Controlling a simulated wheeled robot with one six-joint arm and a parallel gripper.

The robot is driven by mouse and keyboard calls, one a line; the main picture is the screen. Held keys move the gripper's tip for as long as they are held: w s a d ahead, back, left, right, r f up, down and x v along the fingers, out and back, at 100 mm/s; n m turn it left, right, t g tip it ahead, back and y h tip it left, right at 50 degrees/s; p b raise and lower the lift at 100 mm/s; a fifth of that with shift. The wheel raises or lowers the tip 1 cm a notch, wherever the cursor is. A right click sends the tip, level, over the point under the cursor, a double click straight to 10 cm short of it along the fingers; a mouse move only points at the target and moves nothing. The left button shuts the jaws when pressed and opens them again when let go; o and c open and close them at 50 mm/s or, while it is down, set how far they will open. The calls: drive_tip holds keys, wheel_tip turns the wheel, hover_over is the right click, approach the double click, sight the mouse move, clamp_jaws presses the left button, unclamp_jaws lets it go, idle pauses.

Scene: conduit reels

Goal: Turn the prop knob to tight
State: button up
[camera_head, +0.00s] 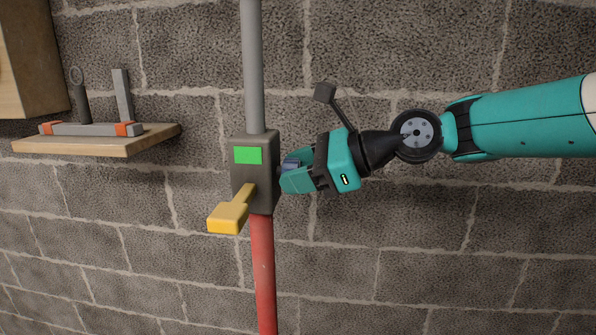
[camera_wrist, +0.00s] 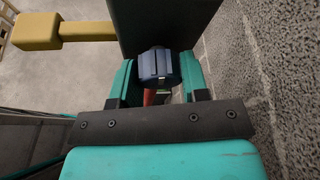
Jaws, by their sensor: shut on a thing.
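The prop is a vertical pole with a grey upper tube (camera_head: 253,70) and a red lower tube (camera_head: 262,265). A dark box (camera_head: 262,185) joins them and carries a green patch (camera_head: 247,155) on its front. A yellow handle (camera_head: 229,217) sticks out from the box's front; it also shows at upper left in the wrist view (camera_wrist: 38,31). The dark blue knob (camera_wrist: 159,68) is on the box's right side. My gripper (camera_wrist: 157,80) is shut on the knob, with one teal finger on each side. In the head view my gripper (camera_head: 288,176) partly hides the knob.
A wooden shelf (camera_head: 100,142) on the block wall at left holds a grey bar with orange bands (camera_head: 90,129) and upright dark pieces. A wooden cabinet (camera_head: 30,60) is at upper left. The wall (camera_head: 450,240) is close behind the prop; the space below my arm is clear.

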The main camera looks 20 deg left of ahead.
drive_tip(key=o, duration=0.9)
drive_tip(key=b+v, duration=0.5)
drive_tip(key=v, duration=1.2)
drive_tip(key=shift+w+d, duration=0.1)
drive_tip(key=shift+d, duration=0.15)
